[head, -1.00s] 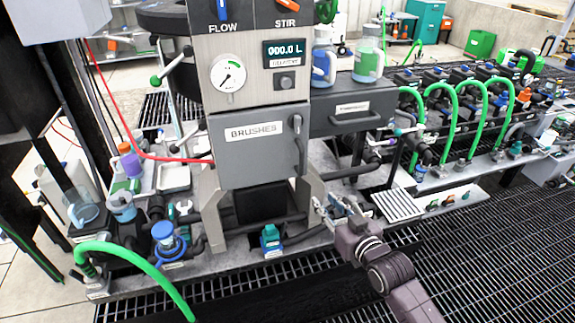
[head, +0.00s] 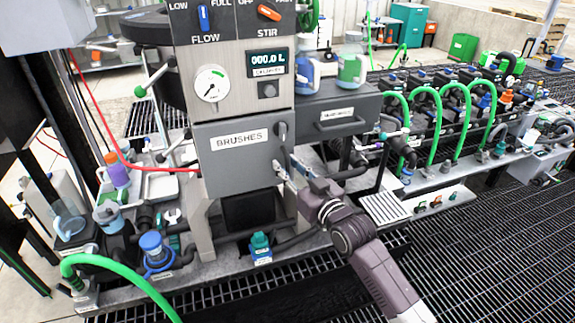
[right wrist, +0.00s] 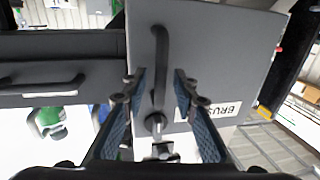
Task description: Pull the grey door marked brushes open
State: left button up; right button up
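The grey door marked BRUSHES (head: 230,165) is on the front of the central unit and looks shut. Its dark bar handle (head: 281,133) is upright near the door's right edge. My right gripper (head: 287,165) is in front of the lower part of the handle. In the right wrist view the door (right wrist: 215,60) appears upside down. There the handle (right wrist: 160,60) lies between the two spread fingers of my right gripper (right wrist: 159,82), with a gap on both sides. I cannot tell how deep the fingers reach around it. My left gripper is not in view.
A grey drawer (head: 335,115) with its own handle is right of the door. Green hoses (head: 428,95) arch further right. A green-and-blue fitting (head: 260,245) stands below the door, and a red line (head: 150,168) runs to its left. Grating (head: 470,240) is open at the front right.

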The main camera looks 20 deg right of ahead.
grip_shut()
dwell(0.7)
